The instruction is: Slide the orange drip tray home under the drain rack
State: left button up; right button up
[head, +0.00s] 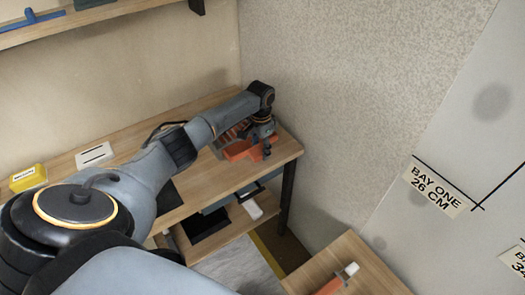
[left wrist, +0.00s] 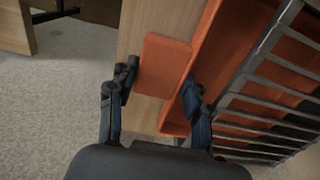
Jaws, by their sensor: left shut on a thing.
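The orange drip tray (head: 238,152) is at the right end of the wooden workbench. In the left wrist view its flat front tab (left wrist: 164,66) lies between my fingers, and its long trough runs beside the tab. The metal drain rack (left wrist: 258,84) stands over the tray; orange shows between its bars. A strip of tray sticks out in front of the bars. My left gripper (head: 264,145) is shut on the tray's tab, and its fingertips (left wrist: 160,88) sit on either side of it. The tray's far end is hidden. My right gripper is not in view.
A papered wall (head: 330,90) stands close to the right of the workbench (head: 225,182). A yellow box (head: 28,177) and a white card (head: 95,154) lie to the left. Another wooden surface (head: 365,265) with an orange-handled tool (head: 332,285) is at lower right.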

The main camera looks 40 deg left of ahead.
pick_arm(q)
jog(key=shift+w+a, duration=0.15)
jog(key=shift+a, duration=0.15)
jog(key=shift+f, duration=0.3)
dwell(0.6)
jog(key=o, duration=1.6)
jog(key=shift+c, duration=0.2)
jog(key=shift+r, duration=0.15)
notch_tip(320, 180, up, 12)
